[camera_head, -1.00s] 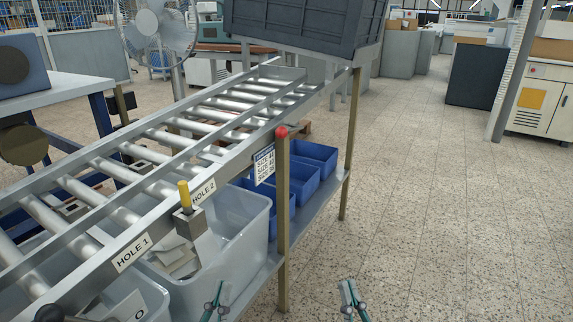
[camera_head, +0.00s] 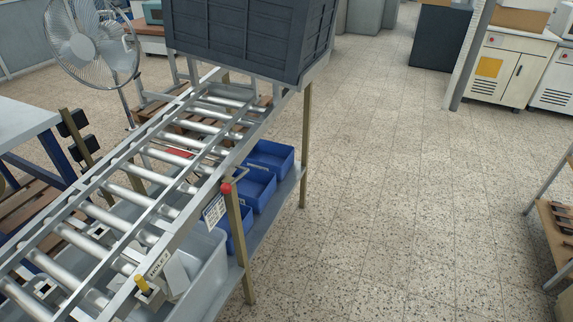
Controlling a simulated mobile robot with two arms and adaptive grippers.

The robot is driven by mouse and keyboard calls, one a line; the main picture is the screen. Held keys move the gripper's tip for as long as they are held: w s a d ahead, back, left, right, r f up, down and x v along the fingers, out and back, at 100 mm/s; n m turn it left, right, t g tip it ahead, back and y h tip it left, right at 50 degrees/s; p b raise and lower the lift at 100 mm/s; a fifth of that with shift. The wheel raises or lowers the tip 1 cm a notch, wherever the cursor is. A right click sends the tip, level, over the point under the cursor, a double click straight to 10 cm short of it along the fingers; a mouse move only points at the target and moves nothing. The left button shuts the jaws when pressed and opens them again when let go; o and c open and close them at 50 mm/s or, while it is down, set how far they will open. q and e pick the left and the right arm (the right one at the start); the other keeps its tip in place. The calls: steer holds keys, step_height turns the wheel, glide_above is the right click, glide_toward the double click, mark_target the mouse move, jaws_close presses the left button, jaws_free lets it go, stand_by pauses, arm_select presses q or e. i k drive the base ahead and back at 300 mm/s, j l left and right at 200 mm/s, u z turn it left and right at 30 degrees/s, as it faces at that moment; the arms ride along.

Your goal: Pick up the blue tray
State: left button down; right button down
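Several blue trays stand in a row on the lower shelf under the roller conveyor. The far blue tray (camera_head: 283,167) is the most open to view. The middle blue tray (camera_head: 262,196) is next to it, nearer to me. The near blue tray (camera_head: 247,231) is partly hidden by the conveyor post and a label. All look upright, and I cannot make out anything in them. Neither of my grippers is in view.
The roller conveyor (camera_head: 150,205) runs above the shelf. A post with a red knob (camera_head: 226,188) stands before the trays. A grey bin (camera_head: 196,270) is nearer, and a dark crate (camera_head: 245,35) stands above. The floor (camera_head: 400,190) to the right is clear.

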mark_target(255, 190)
steer(key=i+l+z, duration=0.3)
steer(key=i, duration=0.15)
steer(key=i+l+z, duration=0.15)
steer(key=i+z, duration=0.15)
steer(key=i, duration=0.15)
steer(key=i+z, duration=0.3)
steer(key=i, duration=0.2)
steer(key=i+u, duration=0.1)
steer(key=i, duration=0.75)
steer(key=i+l+u, duration=0.1)
steer(key=i, duration=0.75)
steer(key=i+u, duration=0.25)
steer(key=i, duration=0.25)
steer(key=i+l+u, duration=0.3)
steer(key=i, duration=0.15)
steer(key=i+u, duration=0.2)
steer(key=u, duration=0.25)
steer(key=i+u, duration=0.25)
steer(key=u, duration=0.2)
steer(key=i+l+u, duration=0.15)
steer(key=u, duration=0.35)
steer(key=i+l+u, duration=0.2)
steer(key=u, duration=0.25)
